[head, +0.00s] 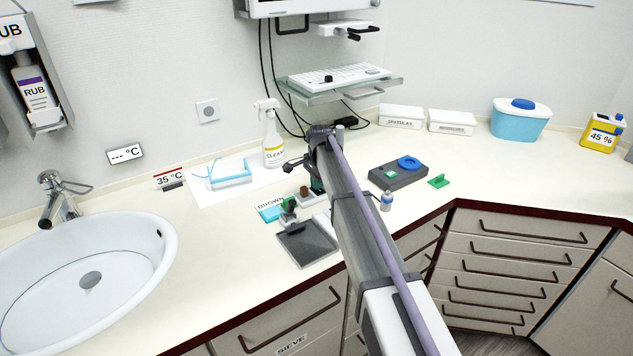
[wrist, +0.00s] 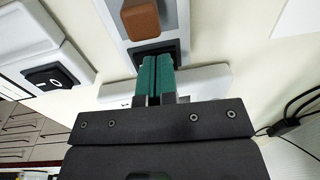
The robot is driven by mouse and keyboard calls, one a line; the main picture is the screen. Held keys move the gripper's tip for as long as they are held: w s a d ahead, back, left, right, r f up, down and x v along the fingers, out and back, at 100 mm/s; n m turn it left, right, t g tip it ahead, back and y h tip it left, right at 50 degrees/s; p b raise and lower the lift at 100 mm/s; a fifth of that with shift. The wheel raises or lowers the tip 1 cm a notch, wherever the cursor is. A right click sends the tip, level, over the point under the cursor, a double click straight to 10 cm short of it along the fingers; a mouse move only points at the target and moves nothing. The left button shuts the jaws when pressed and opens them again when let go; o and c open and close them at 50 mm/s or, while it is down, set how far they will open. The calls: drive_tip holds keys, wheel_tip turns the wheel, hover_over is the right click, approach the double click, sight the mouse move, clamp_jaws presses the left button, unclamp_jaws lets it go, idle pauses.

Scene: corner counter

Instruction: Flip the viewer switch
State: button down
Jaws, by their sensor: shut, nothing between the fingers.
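In the wrist view, a black rocker switch (wrist: 52,77) with a white ring mark sits on a white housing (wrist: 28,40) at the left. A grey panel (wrist: 115,8) at the top middle carries a brown block (wrist: 140,20) and a black square part (wrist: 145,47). I cannot tell for certain which part is the viewer switch. My gripper (wrist: 153,62) has green fingers, shut together with nothing between them. Their tips overlap the black square part in the picture; contact cannot be told. In the head view my gripper (head: 317,186) is largely hidden behind my arm.
A spray bottle (head: 273,138) stands behind. A dark box with a blue ring (head: 398,175) is to the right.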

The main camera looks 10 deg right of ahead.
drive_tip(key=shift+s+d, duration=0.35)
drive_tip(key=shift+a, duration=0.1)
drive_tip(key=shift+r, duration=0.15)
wheel_tip(320, 180, up, 14)
drive_tip(key=s+p, duration=0.1)
drive_tip(key=p, duration=1.3)
drive_tip(key=shift+s+d, duration=0.25)
drive_tip(key=shift+d, duration=0.15)
drive_tip(key=shift+w+a, duration=0.55)
